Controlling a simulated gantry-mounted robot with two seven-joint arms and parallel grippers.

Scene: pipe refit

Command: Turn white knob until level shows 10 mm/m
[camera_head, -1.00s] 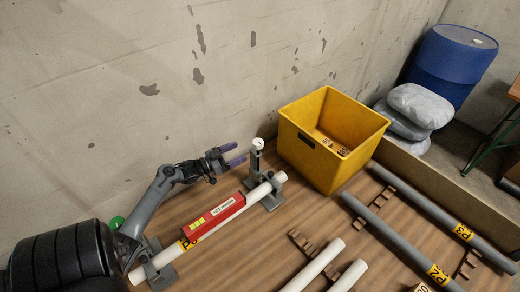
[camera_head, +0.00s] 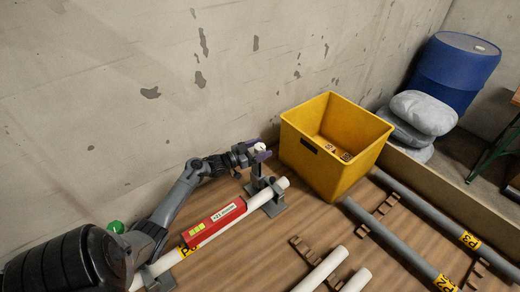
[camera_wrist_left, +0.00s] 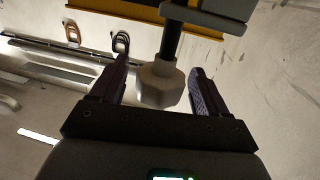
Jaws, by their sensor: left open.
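The white knob (camera_head: 259,147) tops the grey stand (camera_head: 265,186) at the far end of a white pipe (camera_head: 233,218). A red level (camera_head: 215,222) lies along this pipe; its reading is too small to make out. My left gripper (camera_head: 258,153) is at the knob. In the left wrist view, the knob (camera_wrist_left: 161,84) sits between the two purple fingers of my left gripper (camera_wrist_left: 160,88), with a gap visible on each side. The gripper is open. My right gripper is out of view.
A yellow bin (camera_head: 316,171) stands just right of the knob. The concrete wall (camera_head: 120,90) is close behind. Grey pipes (camera_head: 407,246) and wooden rests (camera_head: 308,251) lie to the right on the brown floor. A green knob (camera_head: 116,226) shows beside my left arm.

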